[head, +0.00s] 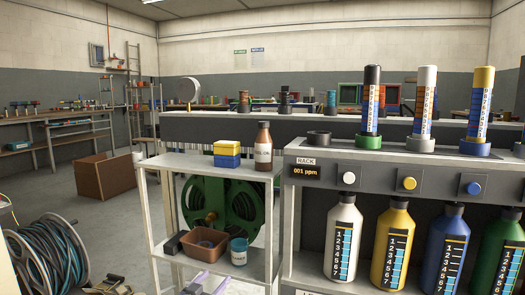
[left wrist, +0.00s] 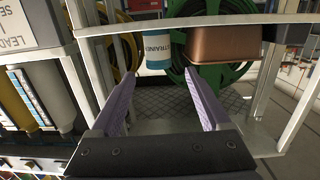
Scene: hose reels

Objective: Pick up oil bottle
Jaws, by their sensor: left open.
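A brown bottle with a dark cap and a pale label (head: 263,147), which looks like the oil bottle, stands upright on the top shelf of the white rack (head: 190,161). It is right of a yellow and blue box. My left gripper (head: 209,283) shows only its purple fingertips at the bottom of the head view, low in front of the rack and well below the bottle. In the left wrist view my left gripper (left wrist: 152,85) is open with nothing between its fingers. The bottle cannot be made out there. My right gripper is not in view.
A yellow and blue box (head: 227,153) shares the top shelf. A dosing bench with bottles (head: 343,240) adjoins on the right.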

